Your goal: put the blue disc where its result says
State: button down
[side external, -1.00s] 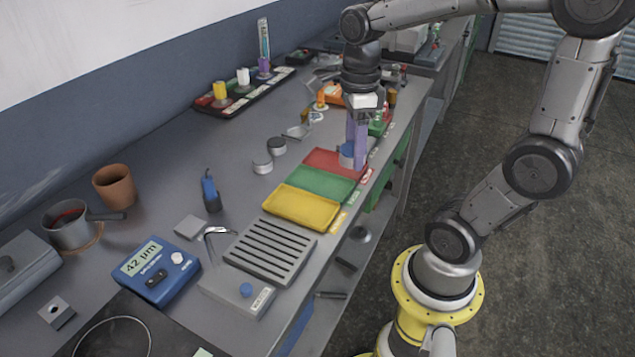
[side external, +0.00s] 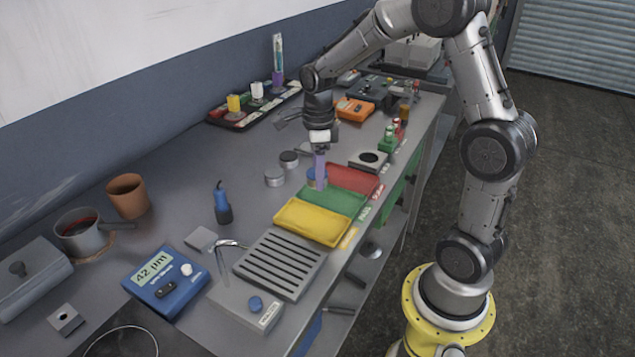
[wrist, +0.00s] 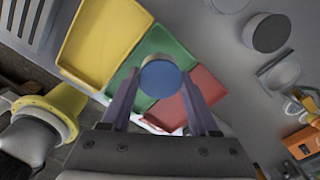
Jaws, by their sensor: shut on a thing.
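The blue disc (wrist: 160,77) is held between the fingers of my gripper (wrist: 160,100), which is shut on it. In the side external view, my gripper (side external: 319,182) hangs low at the back of the green tray (side external: 335,202), near the red tray (side external: 353,180). The disc (side external: 311,176) is partly hidden by a finger there. In the wrist view the disc overlaps the green tray (wrist: 170,48). The yellow tray (side external: 312,222) lies beside the green one. The blue gauge (side external: 165,281) displays 42 µm.
A blue-handled tool (side external: 222,205) stands upright at the left.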

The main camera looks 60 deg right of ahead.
jog(key=shift+w+f, duration=0.15)
jog(key=shift+f, duration=1.55)
jog(key=shift+f, duration=0.15)
jog(key=shift+c, duration=2.1)
grip_release()
